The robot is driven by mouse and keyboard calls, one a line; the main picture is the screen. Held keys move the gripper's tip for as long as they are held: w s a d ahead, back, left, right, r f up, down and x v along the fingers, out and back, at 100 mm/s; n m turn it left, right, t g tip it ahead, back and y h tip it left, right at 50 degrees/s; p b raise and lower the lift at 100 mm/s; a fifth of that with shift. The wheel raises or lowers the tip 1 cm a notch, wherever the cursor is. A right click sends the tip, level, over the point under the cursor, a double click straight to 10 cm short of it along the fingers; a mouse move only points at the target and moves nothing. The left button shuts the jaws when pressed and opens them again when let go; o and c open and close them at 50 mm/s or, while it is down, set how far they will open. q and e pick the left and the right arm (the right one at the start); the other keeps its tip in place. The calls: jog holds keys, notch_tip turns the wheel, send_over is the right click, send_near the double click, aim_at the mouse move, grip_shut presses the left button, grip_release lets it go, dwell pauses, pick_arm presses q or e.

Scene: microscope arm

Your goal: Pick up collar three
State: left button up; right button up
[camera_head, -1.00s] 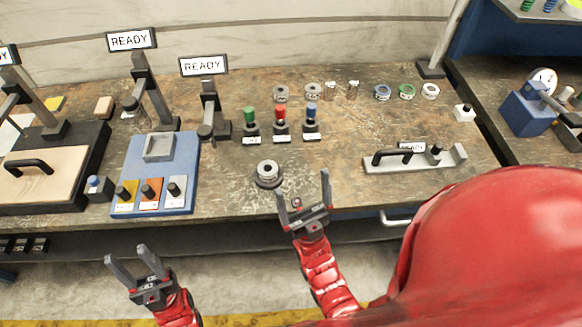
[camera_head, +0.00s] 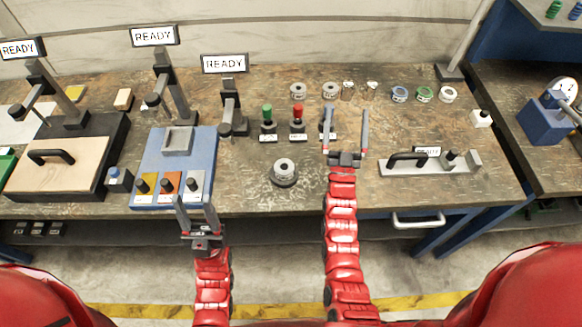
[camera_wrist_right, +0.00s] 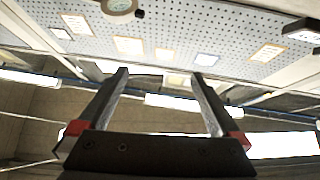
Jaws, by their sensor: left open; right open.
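My left gripper (camera_head: 196,204) is open and empty near the blue tray's front edge.
A grey ring on a round base (camera_head: 284,171) sits at the front middle. Green (camera_head: 267,115) and red (camera_head: 297,115) knobs stand behind it; a blue one is partly hidden by my right gripper. A handled fixture (camera_head: 425,164) lies right. The blue tray (camera_head: 150,150) is left.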

jog(key=w+a+f+n+g+y+p, duration=0.1)
jog(key=w+a+f+g+y+p, duration=0.2)
jog(key=w, duration=0.5)
jog(key=w+a+f+n+g+y, duration=0.1)
jog(key=w+a+f+g, duration=0.1)
jog(key=w+a+g, duration=0.5)
jog(key=w+a+f+n+g+y+p, duration=0.1)
jog(key=w+a+n+g+y+p, duration=0.1)
jog(key=a+g, duration=0.15)
notch_tip(320, 180, up, 6)
jog(key=n+g+h+p, duration=0.2)
jog(key=n+g+p, duration=0.2)
jog(key=n+g, duration=0.55)
send_over(284, 164)
jog(key=s, duration=0.1)
jog(key=m+g, duration=0.2)
jog(key=m, duration=0.1)
jog(key=shift+n, duration=0.25)
jog(key=f+p, duration=0.1)
jog(key=f, duration=1.5)
jog(key=shift+s+p, duration=0.2)
jog(key=shift+p, duration=0.2)
jog(key=shift+f, duration=0.5)
